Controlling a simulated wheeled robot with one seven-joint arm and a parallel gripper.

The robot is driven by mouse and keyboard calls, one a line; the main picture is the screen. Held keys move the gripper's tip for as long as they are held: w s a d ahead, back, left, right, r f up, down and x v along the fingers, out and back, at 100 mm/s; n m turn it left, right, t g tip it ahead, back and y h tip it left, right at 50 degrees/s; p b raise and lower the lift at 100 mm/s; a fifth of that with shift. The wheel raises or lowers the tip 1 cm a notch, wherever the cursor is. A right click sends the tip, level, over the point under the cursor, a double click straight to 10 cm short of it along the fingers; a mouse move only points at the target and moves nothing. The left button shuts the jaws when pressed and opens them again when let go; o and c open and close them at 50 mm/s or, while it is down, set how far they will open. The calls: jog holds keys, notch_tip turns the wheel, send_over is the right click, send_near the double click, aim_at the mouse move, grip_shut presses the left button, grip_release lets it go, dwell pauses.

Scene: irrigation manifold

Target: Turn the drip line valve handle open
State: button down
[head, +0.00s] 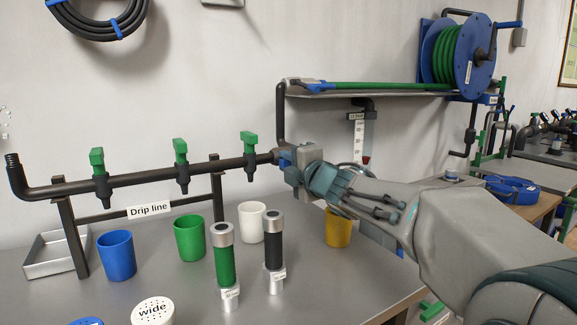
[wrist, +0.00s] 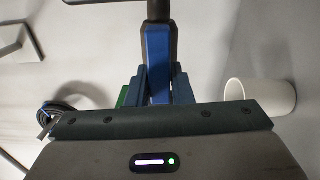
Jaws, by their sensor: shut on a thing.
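The drip line is a dark horizontal pipe (head: 130,182) on a stand with a "Drip line" label (head: 149,209). Several upright green handles (head: 181,151) stand along it. A blue handle (head: 286,157) is at the pipe's right end, mostly covered by my gripper (head: 291,163) in the head view. In the wrist view the blue handle (wrist: 158,46) lies in line with the dark pipe (wrist: 159,9). My gripper (wrist: 158,84) is shut on the handle's near end, one finger on each side. The valve body and the handle's pivot are hidden.
Below are blue (head: 116,257), green (head: 189,240), white (head: 251,222) and yellow (head: 338,229) cups. Green (head: 225,263) and black (head: 273,246) cylinders stand in front. A shelf (head: 365,93) with a green hose reel (head: 460,52) is above my arm.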

jog(key=shift+f, duration=0.15)
jog(key=c, duration=1.3)
grip_release()
jog(key=shift+c, duration=0.2)
jog(key=p+v, duration=0.2)
jog(key=v, duration=1.1)
jog(key=shift+s+d+p, duration=0.25)
jog(key=shift+s+p, duration=0.05)
